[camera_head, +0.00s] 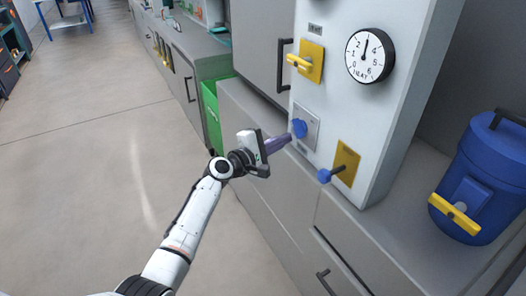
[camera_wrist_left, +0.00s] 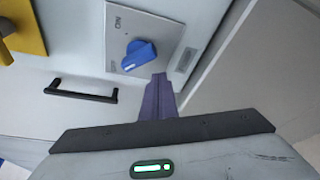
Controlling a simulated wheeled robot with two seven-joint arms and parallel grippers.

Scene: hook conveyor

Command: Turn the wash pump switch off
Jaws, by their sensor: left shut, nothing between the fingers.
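A blue rotary knob (camera_head: 299,128) sits on a grey square plate (camera_head: 311,123) on the white panel. It also shows in the left wrist view (camera_wrist_left: 140,54), on its plate (camera_wrist_left: 130,25), with small markings at the plate's left; one looks like ON. The knob's ridge lies tilted there. My left gripper (camera_head: 288,138) is shut and empty. Its purple fingers (camera_wrist_left: 160,95) reach toward the knob, with the tips at its lower right edge in the wrist view. I cannot tell whether they touch it. My right gripper is not in view.
A yellow plate with a yellow handle (camera_head: 304,63) and a round dial (camera_head: 370,56) are above the knob. A yellow plate with a blue-tipped lever (camera_head: 325,176) projects at lower right. A blue drum (camera_head: 482,175) stands right. Drawers lie below; open floor is left.

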